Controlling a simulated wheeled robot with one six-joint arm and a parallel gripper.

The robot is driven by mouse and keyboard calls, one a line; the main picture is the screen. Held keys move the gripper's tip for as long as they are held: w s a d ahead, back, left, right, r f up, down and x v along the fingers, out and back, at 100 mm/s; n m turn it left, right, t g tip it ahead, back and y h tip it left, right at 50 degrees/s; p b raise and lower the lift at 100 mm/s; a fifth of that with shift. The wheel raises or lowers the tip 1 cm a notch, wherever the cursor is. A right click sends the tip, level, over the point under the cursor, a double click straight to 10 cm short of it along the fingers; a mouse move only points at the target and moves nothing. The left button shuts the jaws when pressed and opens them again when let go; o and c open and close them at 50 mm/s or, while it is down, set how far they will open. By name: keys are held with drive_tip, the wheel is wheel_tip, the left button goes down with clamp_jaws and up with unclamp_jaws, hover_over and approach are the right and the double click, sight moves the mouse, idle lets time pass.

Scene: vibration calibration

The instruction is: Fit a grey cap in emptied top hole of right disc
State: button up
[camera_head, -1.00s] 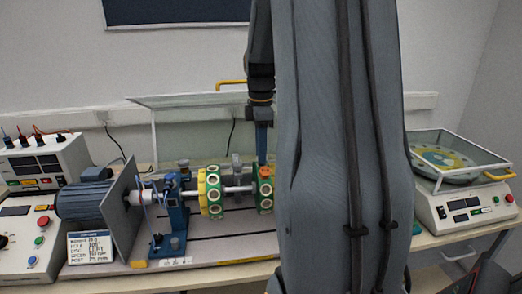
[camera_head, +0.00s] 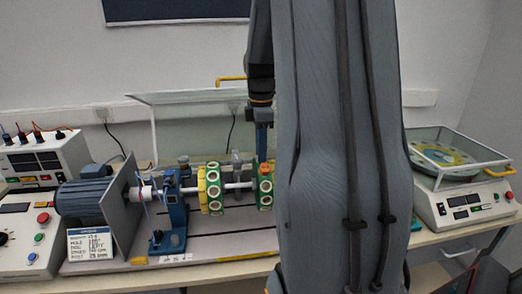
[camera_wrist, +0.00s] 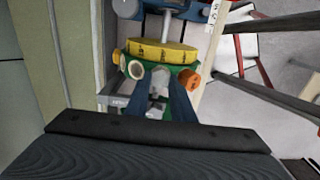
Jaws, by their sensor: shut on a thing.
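The right disc (camera_head: 265,196) is green with pale-rimmed holes and sits at the right end of the shaft. It also shows in the wrist view (camera_wrist: 128,66), partly hidden by my fingers. My gripper (camera_head: 262,152) points down just above the top of this disc. In the wrist view my gripper (camera_wrist: 160,84) is shut on a small grey cap (camera_wrist: 159,76) at the disc's near top. I cannot tell whether the cap is in the hole. An orange cap (camera_wrist: 190,82) sits in the disc's right side, close beside the right finger.
The yellow-faced left disc (camera_head: 202,190) stands left on the same shaft. A blue bearing stand (camera_head: 170,215) and a motor (camera_head: 88,201) are farther left. A clear raised cover (camera_head: 190,125) stands behind. A scale (camera_head: 465,205) is at the right.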

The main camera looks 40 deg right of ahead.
drive_tip(key=o, duration=1.1)
drive_tip(key=shift+r+b, duration=0.85)
drive_tip(key=shift+r, duration=3)
drive_tip(key=shift+s, duration=0.1)
